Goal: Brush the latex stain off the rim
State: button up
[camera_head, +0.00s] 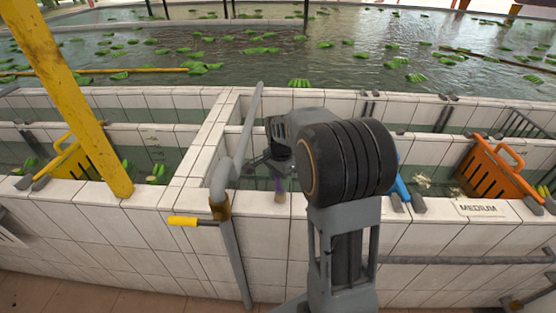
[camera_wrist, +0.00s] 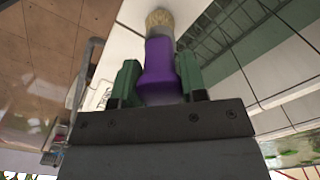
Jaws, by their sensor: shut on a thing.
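My gripper (camera_wrist: 160,75) is shut on a brush (camera_wrist: 162,67) with a purple handle, held between the two green fingers in the wrist view. Its pale bristles (camera_wrist: 160,18) point away from the gripper, over the white tiled rim (camera_wrist: 135,15). In the head view my gripper (camera_head: 277,170) hangs over the front tank rim (camera_head: 255,202), partly behind my dark wrist. A bit of the purple brush (camera_head: 280,185) shows there with its bristles down at the rim. I cannot tell whether they touch. I cannot make out the latex stain.
A grey pipe with a yellow-handled valve (camera_head: 184,221) stands left of my gripper. A yellow post (camera_head: 75,95) and a yellow crate (camera_head: 77,155) are further left. An orange crate (camera_head: 487,168) and a MEDIUM sign (camera_head: 481,208) are right. Green bananas float in the large tank behind.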

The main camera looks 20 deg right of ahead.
notch_tip(320, 180, up, 2)
jog(key=shift+s+r+p, duration=0.1)
jog(key=shift+r+p, duration=0.1)
jog(key=shift+p, duration=0.35)
jog(key=shift+a+r+p, duration=0.1)
jog(key=shift+r+p, duration=0.5)
jog(key=shift+r, duration=0.15)
jog(key=shift+r+p, duration=1.05)
jog(key=shift+r, duration=0.4)
jog(key=shift+f, duration=0.1)
